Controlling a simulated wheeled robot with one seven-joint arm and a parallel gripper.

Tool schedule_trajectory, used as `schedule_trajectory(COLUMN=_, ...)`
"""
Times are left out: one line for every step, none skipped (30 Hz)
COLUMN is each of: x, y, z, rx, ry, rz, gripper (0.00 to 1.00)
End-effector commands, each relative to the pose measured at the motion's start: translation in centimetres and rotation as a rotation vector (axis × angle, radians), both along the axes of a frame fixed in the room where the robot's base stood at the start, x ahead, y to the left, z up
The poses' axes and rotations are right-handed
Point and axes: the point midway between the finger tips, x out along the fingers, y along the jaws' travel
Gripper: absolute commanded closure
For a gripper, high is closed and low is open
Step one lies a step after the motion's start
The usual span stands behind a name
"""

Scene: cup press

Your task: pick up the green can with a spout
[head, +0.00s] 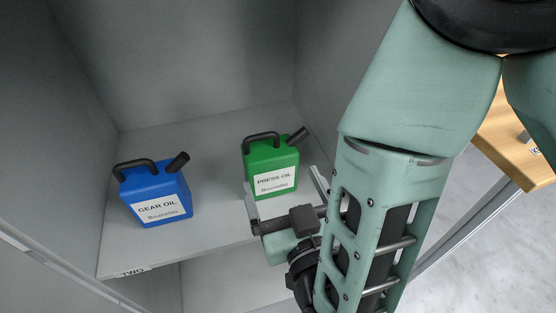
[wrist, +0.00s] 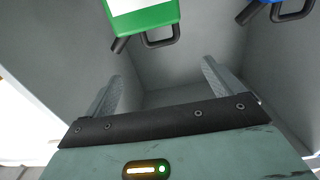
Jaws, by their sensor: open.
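The green can (head: 262,153) stands upright on a grey shelf, labelled "PRESS OIL", with a dark top handle and a dark spout pointing up to the right. My gripper (head: 282,180) is open and empty, in front of the can near the shelf's front edge. In the head view its two fingers appear on either side of the can's lower part. In the wrist view the green can (wrist: 150,17) shows at the top, partly cut off, apart from the open fingers of my gripper (wrist: 162,70).
A blue can (head: 155,190) labelled "GEAR OIL", also with handle and spout, stands to the left on the same shelf (head: 215,222). Its edge shows in the wrist view (wrist: 262,8). A cabinet wall (head: 325,85) rises close to the right. A wooden surface (head: 515,140) is at far right.

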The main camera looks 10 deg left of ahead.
Motion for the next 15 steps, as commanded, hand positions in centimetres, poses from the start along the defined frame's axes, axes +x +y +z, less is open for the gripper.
schedule_trajectory(x=1.1, y=0.5, z=0.3, rx=0.002, ry=-0.002, rz=-0.007, gripper=0.08)
schedule_trajectory(x=1.6, y=0.8, z=0.3, rx=0.002, ry=-0.002, rz=-0.007, gripper=0.08)
schedule_trajectory(x=2.3, y=1.3, z=0.3, rx=0.003, ry=-0.002, rz=-0.005, gripper=0.08)
schedule_trajectory(x=2.9, y=1.6, z=0.3, rx=0.002, ry=-0.001, rz=-0.006, gripper=0.08)
schedule_trajectory(x=3.5, y=1.9, z=0.2, rx=0.002, ry=-0.001, rz=-0.006, gripper=0.08)
schedule_trajectory(x=4.2, y=2.4, z=0.2, rx=0.001, ry=0.000, rz=-0.006, gripper=0.08)
schedule_trajectory(x=4.7, y=2.7, z=0.3, rx=0.002, ry=-0.002, rz=-0.005, gripper=0.08)
schedule_trajectory(x=5.2, y=3.0, z=0.2, rx=0.002, ry=0.000, rz=-0.004, gripper=0.08)
schedule_trajectory(x=5.9, y=3.4, z=0.2, rx=0.002, ry=-0.001, rz=-0.006, gripper=0.08)
schedule_trajectory(x=6.3, y=3.7, z=0.2, rx=0.001, ry=-0.001, rz=-0.004, gripper=0.08)
schedule_trajectory(x=6.8, y=4.0, z=0.2, rx=0.001, ry=-0.002, rz=-0.004, gripper=0.08)
schedule_trajectory(x=7.2, y=4.3, z=0.2, rx=0.001, ry=0.000, rz=-0.004, gripper=0.08)
schedule_trajectory(x=7.5, y=4.5, z=0.1, rx=0.001, ry=0.001, rz=-0.003, gripper=0.08)
schedule_trajectory(x=7.8, y=4.7, z=0.2, rx=0.001, ry=0.000, rz=-0.003, gripper=0.08)
schedule_trajectory(x=8.1, y=4.9, z=0.1, rx=0.001, ry=0.001, rz=-0.002, gripper=0.08)
